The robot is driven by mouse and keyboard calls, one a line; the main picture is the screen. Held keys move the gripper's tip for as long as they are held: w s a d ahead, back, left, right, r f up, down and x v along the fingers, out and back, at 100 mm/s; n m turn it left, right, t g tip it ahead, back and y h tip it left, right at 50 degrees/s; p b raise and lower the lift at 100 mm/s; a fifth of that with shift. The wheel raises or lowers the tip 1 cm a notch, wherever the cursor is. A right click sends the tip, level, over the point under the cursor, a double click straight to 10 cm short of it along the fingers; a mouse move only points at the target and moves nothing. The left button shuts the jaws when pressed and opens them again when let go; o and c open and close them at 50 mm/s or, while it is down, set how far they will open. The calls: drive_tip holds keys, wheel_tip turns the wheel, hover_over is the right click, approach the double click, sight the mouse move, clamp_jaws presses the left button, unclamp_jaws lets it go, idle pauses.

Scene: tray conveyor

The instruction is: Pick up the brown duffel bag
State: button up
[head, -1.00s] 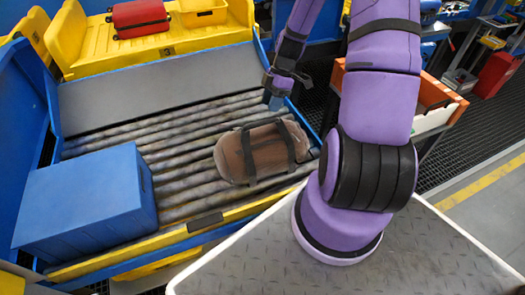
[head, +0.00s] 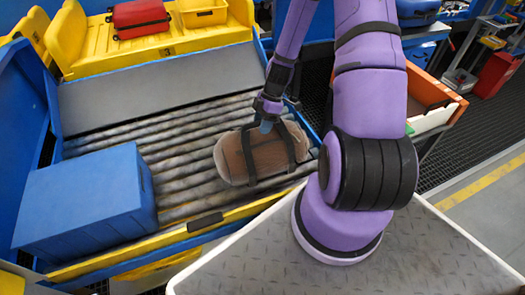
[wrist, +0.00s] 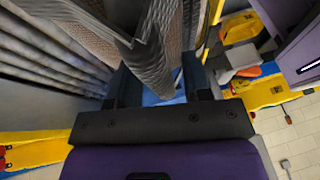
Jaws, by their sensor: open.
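The brown duffel bag (head: 236,160) with dark straps lies on the roller conveyor (head: 180,176), near its right end. My gripper (head: 268,123) is at the bag's upper edge, by the dark handle straps. In the wrist view my open gripper (wrist: 155,88) has its two dark fingers pointing toward the bag, whose brown fabric and grey strap (wrist: 150,50) fill the top middle. The strap is close to the fingertips; I cannot tell whether it lies between them or touches them.
A blue box (head: 85,203) sits on the left of the rollers. A yellow tray (head: 160,50) with a red suitcase (head: 140,18) and a yellow bin (head: 202,12) stands behind. An orange crate (head: 435,95) is at the right. Rollers between box and bag are clear.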

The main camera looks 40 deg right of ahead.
drive_tip(key=shift+f, duration=0.25)
idle(0.6)
clamp_jaws()
idle(1.2)
